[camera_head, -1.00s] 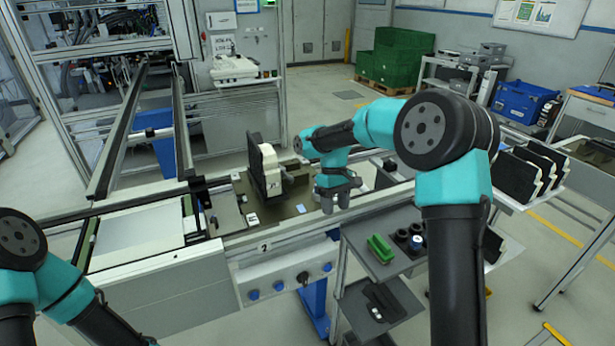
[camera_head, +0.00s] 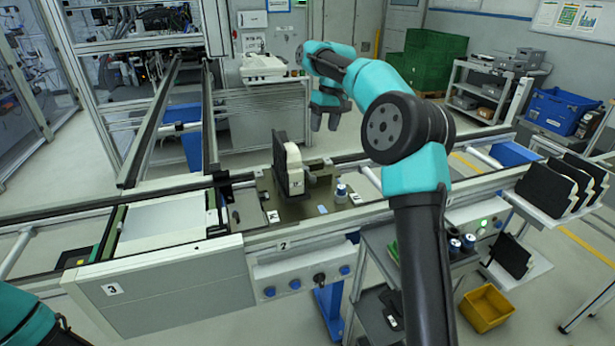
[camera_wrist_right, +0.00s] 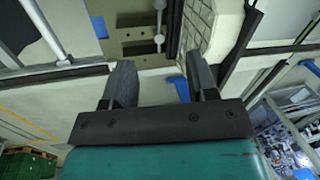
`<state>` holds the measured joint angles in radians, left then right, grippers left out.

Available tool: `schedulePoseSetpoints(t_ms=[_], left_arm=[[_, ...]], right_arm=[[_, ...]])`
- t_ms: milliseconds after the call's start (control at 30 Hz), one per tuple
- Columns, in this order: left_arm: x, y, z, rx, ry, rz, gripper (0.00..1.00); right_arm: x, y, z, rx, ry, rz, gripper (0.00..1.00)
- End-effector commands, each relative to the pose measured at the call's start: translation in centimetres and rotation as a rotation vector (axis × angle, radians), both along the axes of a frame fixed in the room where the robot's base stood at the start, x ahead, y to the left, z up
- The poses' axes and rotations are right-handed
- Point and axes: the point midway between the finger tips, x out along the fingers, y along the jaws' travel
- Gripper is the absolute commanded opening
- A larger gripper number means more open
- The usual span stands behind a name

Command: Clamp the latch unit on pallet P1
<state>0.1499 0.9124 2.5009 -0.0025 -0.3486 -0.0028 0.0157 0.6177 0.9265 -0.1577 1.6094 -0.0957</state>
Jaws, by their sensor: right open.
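The latch unit (camera_head: 293,167), an upright black plate with a cream block, stands on the olive pallet plate (camera_head: 300,212) at the line's middle. Right of it are grey fixture parts (camera_head: 318,170) and a small blue-and-white cylinder (camera_head: 341,191). I cannot tell whether the unit is clamped. My right gripper (camera_head: 325,122) is open and empty, raised apart from the pallet and pointing down. In the right wrist view its spread fingers (camera_wrist_right: 160,85) show nothing between them; a plate with holes (camera_wrist_right: 135,30) lies beyond. My left gripper is out of view.
A grey side cart with blue-topped cylinders (camera_head: 461,244) stands at the line's front right. Black-and-cream units (camera_head: 565,185) stand on a rack at far right. A yellow bin (camera_head: 487,307) sits below. A white panel (camera_head: 160,229) lies left of the pallet.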

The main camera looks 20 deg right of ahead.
Motion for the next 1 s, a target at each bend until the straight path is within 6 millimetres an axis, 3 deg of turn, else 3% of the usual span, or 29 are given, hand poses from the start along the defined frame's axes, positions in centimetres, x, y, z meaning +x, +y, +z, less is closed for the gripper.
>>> schedulePoseSetpoints(t_ms=[367, 1000], left_arm=[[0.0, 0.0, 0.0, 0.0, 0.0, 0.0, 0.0], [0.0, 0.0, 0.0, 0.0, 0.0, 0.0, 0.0]], right_arm=[[0.0, 0.3, -1.4, 0.0, 0.002, 0.001, 0.53], [-0.2, 2.3, -11.6, 0.0, 0.004, 0.002, 0.53]])
